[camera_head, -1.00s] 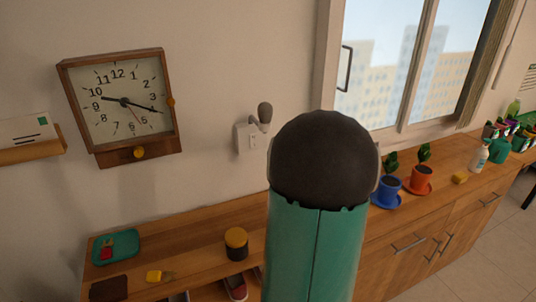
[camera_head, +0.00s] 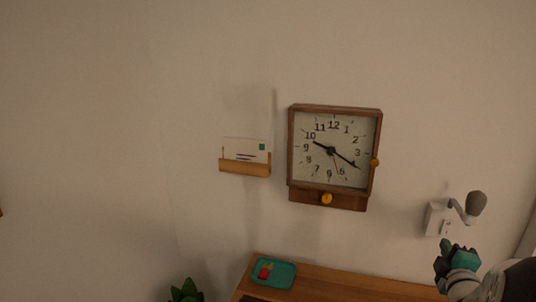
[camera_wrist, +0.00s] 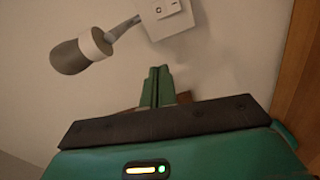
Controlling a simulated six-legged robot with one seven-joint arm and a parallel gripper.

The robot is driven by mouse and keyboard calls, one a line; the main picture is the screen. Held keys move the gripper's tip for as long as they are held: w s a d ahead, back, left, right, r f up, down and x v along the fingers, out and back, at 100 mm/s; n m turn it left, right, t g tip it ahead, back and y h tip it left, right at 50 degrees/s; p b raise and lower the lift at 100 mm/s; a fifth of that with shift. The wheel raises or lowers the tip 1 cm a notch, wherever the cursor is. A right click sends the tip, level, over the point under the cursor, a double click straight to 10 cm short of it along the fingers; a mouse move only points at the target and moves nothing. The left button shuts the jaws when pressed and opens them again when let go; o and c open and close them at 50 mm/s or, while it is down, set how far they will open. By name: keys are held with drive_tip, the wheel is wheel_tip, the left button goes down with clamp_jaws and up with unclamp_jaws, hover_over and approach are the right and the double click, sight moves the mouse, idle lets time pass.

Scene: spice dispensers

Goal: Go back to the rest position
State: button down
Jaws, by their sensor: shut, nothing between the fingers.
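My gripper (camera_head: 446,260) shows at the lower right of the head view, dark and green, in front of the wall. It is shut and empty, just below a white wall box (camera_head: 436,219) with a grey-knobbed crank (camera_head: 475,204). In the wrist view the green fingers (camera_wrist: 158,72) are together with nothing between them. The white box (camera_wrist: 166,14) and the grey knob (camera_wrist: 70,57) lie beyond them at the top. I cannot tell the exact gap between fingers and box; no contact shows.
A square wooden clock (camera_head: 334,155) and a letter holder (camera_head: 245,165) hang on the wall. Below, a wooden counter (camera_head: 335,286) carries a green tray (camera_head: 271,273) with a small red item. A plant (camera_head: 186,291) stands at the lower edge.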

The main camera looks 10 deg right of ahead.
drive_tip(key=w+a+r+m+g+y, duration=0.1)
drive_tip(key=w+a+m+g+y, duration=0.15)
drive_tip(key=a, duration=0.75)
drive_tip(key=w+a+r+m+g+y, duration=0.15)
drive_tip(key=a+m, duration=0.25)
drive_tip(key=a, duration=0.5)
drive_tip(key=s+a+f+m+g+y, duration=0.1)
drive_tip(key=s+a+g+y, duration=0.1)
drive_tip(key=s+a, duration=0.5)
drive_tip(key=s+a+f+m+g+y, duration=0.1)
drive_tip(key=s+a, duration=0.6)
drive_tip(key=a, duration=0.7)
drive_tip(key=m+g+y, duration=0.1)
drive_tip(key=g+y, duration=0.1)
drive_tip(key=shift+s+a+g, duration=0.3)
drive_tip(key=shift+s+a, duration=0.05)
drive_tip(key=shift+d+m, duration=0.15)
drive_tip(key=shift+m, duration=0.2)
